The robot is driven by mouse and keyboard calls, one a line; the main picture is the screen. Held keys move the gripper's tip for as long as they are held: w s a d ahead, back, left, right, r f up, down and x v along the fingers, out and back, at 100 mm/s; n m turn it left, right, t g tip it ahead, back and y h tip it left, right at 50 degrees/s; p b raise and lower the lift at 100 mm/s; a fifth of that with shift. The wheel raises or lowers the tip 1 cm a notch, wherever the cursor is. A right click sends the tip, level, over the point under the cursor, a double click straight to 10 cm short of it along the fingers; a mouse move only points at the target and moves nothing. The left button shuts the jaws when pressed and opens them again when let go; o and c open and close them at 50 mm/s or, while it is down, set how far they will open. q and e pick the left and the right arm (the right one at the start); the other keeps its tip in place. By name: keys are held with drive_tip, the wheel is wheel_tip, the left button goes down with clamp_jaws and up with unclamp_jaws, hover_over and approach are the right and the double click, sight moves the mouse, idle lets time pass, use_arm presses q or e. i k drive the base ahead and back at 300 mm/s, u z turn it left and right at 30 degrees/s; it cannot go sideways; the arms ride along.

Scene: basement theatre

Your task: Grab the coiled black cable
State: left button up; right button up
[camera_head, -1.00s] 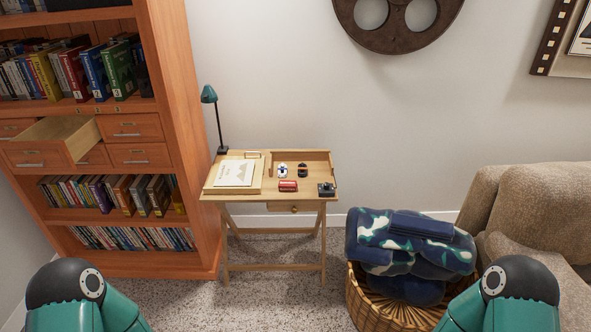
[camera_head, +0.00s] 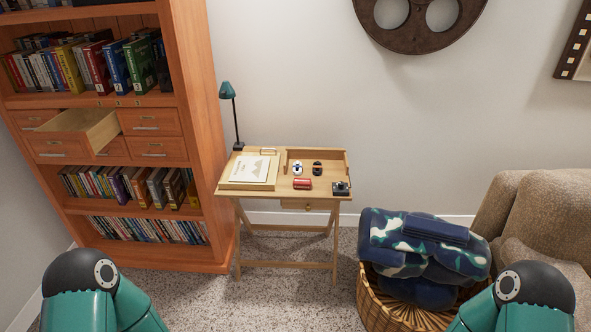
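I cannot make out a coiled black cable in the head view. A small wooden desk (camera_head: 270,193) stands against the wall, with small items on its top. A small black object (camera_head: 341,188) sits at its right front corner, and another dark item (camera_head: 317,168) lies behind it; both are too small to identify for certain. An open drawer (camera_head: 88,133) juts from the bookcase, and its inside looks empty from here. Only teal and black parts of my two arms show at the bottom left and bottom right. Neither gripper is in view.
A tall orange-brown bookcase (camera_head: 215,150) stands at left. A green lamp (camera_head: 228,90) stands on the desk. Speckled carpet before the desk is clear.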

sight(316, 167)
drive_tip(key=u, duration=0.05)
drive_tip(key=k, duration=0.6)
drive_tip(key=z, duration=0.3)
drive_tip(key=i, duration=1.2)
drive_tip(key=u, duration=0.3)
drive_tip(key=i, duration=1.4)
drive_tip(key=u, duration=0.85)
drive_tip(key=k, duration=0.75)
drive_tip(key=u, duration=0.15)
